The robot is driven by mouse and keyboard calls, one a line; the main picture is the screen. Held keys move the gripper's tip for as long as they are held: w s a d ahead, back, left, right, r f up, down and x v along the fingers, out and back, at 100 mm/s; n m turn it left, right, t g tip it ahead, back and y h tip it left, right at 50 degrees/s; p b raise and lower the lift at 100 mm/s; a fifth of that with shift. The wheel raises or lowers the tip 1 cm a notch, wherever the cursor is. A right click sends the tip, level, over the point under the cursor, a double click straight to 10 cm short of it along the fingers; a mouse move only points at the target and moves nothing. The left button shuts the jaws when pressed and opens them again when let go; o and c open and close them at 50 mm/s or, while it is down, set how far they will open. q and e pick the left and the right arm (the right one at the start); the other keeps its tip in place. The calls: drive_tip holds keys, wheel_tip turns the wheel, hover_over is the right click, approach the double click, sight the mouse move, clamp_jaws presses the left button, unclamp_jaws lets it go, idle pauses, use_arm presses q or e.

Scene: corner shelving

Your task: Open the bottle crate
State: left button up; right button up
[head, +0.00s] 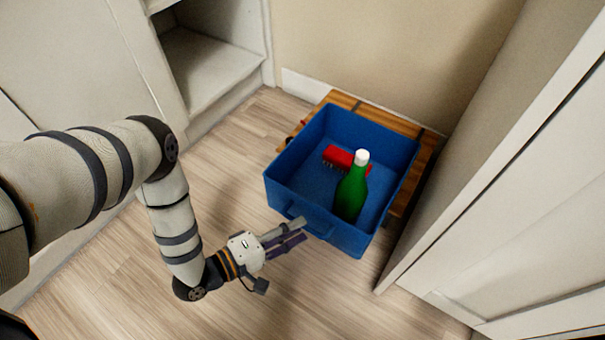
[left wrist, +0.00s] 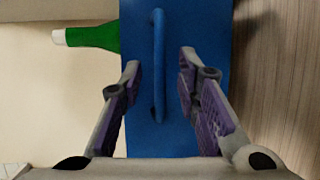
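The blue bottle crate (head: 285,188) sits in a low wooden frame (head: 428,152) and is slid well out of it, over the floor. A green bottle (head: 350,194) with a white cap stands inside it, and it also shows in the left wrist view (left wrist: 92,37). My left gripper (head: 303,229) is at the crate's front. In the left wrist view the purple-padded fingers of this gripper (left wrist: 160,64) are apart, one on each side of the blue handle (left wrist: 158,50), with gaps to it. My right gripper is not in view.
A red brush-like object (head: 342,156) lies in the crate. A white cabinet side (head: 490,140) stands close at the right. An open shelf compartment (head: 210,65) is at the back left. Wooden floor (head: 330,300) is clear in front.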

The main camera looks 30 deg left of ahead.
use_arm(q)
drive_tip(key=v, duration=0.9)
drive_tip(key=shift+s, duration=0.15)
